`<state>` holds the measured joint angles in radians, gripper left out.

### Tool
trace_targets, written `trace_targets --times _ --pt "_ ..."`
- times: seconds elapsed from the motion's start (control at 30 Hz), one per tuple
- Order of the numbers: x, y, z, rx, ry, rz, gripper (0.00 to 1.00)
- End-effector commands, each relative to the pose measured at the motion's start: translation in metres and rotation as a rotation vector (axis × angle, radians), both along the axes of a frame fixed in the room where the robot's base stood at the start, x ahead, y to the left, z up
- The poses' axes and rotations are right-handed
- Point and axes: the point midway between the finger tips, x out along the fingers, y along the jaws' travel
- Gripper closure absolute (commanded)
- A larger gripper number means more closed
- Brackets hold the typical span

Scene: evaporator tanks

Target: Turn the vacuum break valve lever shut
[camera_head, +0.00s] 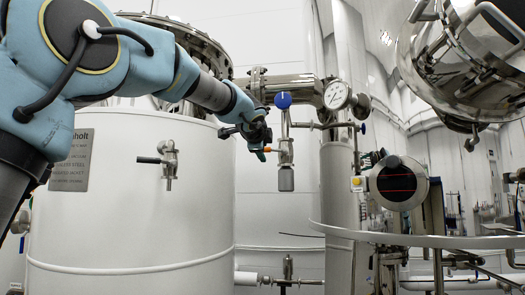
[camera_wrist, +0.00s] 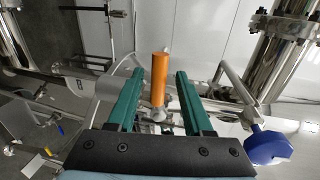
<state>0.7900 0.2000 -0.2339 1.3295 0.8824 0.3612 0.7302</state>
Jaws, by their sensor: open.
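The lever has an orange cylindrical grip (camera_wrist: 160,82), which stands upright in the wrist view. In the head view only a small orange bit (camera_head: 267,150) shows beside my gripper (camera_head: 258,146). In the wrist view my gripper (camera_wrist: 160,74) is open, with one green finger on each side of the orange grip. A gap shows on both sides, so neither finger appears to touch it. The valve body (camera_head: 285,150) hangs below the blue knob (camera_head: 283,100), just right of my gripper. The lever's pivot is mostly hidden.
The blue knob also shows close to my right finger in the wrist view (camera_wrist: 268,147). A pressure gauge (camera_head: 337,96) and steel pipe are at the upper right. A large white tank (camera_head: 130,220) with a small tap (camera_head: 168,163) stands below my arm.

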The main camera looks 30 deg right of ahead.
Motion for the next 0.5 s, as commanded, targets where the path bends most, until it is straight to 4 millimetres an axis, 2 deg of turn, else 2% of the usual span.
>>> trace_targets --times 0.27,0.5 --pt "-0.006 0.005 0.000 0.000 0.002 -0.001 0.49" --pt "-0.037 0.035 0.007 -0.001 0.000 0.001 0.49"
